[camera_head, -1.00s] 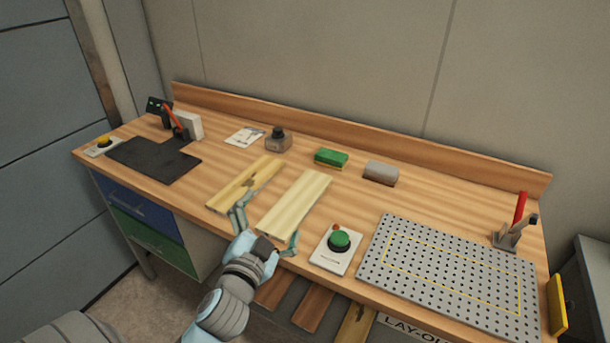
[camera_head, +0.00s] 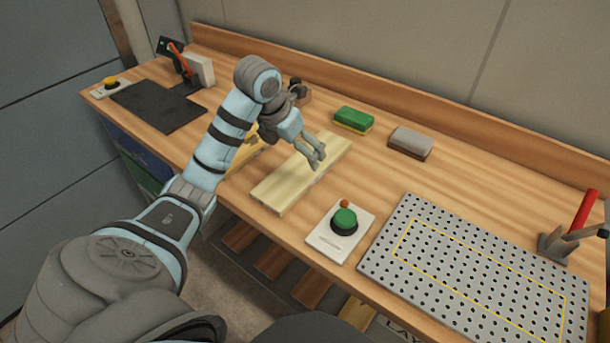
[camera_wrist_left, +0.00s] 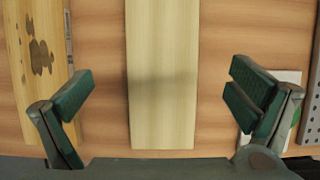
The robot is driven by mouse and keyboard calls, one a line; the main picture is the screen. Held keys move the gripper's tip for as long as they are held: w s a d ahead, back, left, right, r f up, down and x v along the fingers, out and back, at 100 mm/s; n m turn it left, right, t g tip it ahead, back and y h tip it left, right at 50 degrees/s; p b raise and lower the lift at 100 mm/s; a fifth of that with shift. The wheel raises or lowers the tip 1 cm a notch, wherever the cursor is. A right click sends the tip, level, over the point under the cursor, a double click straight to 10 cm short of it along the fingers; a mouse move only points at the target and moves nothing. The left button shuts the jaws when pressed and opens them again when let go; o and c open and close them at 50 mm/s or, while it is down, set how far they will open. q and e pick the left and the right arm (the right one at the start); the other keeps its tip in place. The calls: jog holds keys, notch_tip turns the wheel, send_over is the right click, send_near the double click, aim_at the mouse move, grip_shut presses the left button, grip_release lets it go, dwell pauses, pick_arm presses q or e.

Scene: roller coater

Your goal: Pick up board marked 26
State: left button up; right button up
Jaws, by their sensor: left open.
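A pale, plain board (camera_head: 285,185) lies flat on the bench. It also shows in the left wrist view (camera_wrist_left: 162,60), between my fingers from above. A second, yellower board (camera_head: 238,158) with dark stains lies to its left, partly hidden by my arm; it shows at the left of the wrist view (camera_wrist_left: 35,70). No number is readable on either board. My left gripper (camera_head: 316,160) is open and empty above the pale board, with a finger off each long side. My right gripper is not in view.
A green button box (camera_head: 343,224) stands right of the pale board. A perforated plate (camera_head: 480,270) fills the right bench. A green sponge-like block (camera_head: 353,120) and a grey block (camera_head: 410,143) lie behind. A dark mat (camera_head: 158,106) lies at left.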

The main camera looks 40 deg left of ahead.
aim_at(304, 165)
pick_arm(q)
jog(key=b+x, duration=0.2)
jog(key=x, duration=0.4)
jog(key=shift+w+d+f, duration=0.1)
jog(key=shift+w, duration=0.05)
jog(key=shift+w+f, duration=0.1)
jog(key=shift+f, duration=0.2)
jog(key=c, duration=1.2)
jog(key=shift+c, duration=0.7)
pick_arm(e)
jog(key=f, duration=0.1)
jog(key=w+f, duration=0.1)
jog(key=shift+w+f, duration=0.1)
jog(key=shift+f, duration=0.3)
pick_arm(q)
jog(key=shift+r, duration=0.15)
